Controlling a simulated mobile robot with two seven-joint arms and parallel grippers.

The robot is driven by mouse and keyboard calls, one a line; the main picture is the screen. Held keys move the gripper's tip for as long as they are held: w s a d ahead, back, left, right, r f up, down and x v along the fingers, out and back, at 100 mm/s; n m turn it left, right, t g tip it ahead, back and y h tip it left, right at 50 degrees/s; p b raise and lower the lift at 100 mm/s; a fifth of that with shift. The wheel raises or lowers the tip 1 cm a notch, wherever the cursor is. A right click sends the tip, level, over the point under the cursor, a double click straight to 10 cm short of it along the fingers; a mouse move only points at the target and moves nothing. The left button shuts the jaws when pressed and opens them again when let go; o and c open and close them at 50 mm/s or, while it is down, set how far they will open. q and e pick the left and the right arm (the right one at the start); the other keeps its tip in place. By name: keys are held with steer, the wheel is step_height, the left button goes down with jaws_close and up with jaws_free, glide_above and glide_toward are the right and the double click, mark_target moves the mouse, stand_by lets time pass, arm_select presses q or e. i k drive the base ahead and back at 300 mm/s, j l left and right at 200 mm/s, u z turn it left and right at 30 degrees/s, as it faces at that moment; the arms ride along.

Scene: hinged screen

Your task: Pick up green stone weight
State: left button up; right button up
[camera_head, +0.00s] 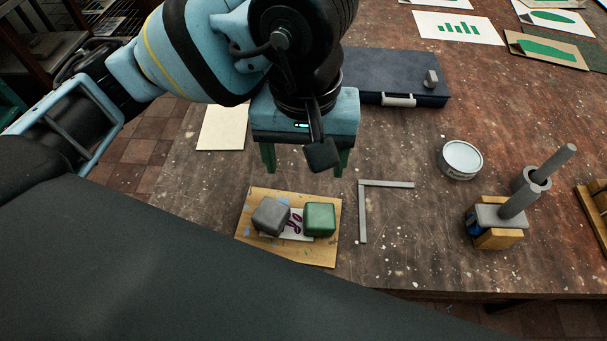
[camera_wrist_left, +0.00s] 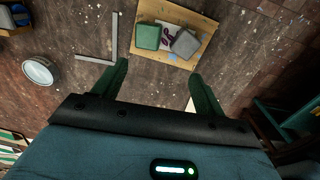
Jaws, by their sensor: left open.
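The green stone weight (camera_head: 320,219) is a rounded cube on a wooden board (camera_head: 292,254), at the board's right side in the head view. It also shows near the top of the left wrist view (camera_wrist_left: 146,36). A grey stone weight (camera_head: 271,216) stands just left of it, over a paper with a dark curly print. My left gripper (camera_head: 305,160) is open and empty, above the table and behind the board. In the wrist view its two fingers (camera_wrist_left: 158,80) are spread apart, with both weights beyond their tips. My right gripper is not in view.
A grey metal square (camera_head: 362,212) lies right of the board. Farther right are a round tin (camera_head: 461,159) and a clamp-like block with grey cylinders (camera_head: 497,217). A dark blue case (camera_head: 398,70) lies behind my gripper. The table front edge is close to the board.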

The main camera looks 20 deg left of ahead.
mark_target(319, 219)
steer(key=k, duration=1)
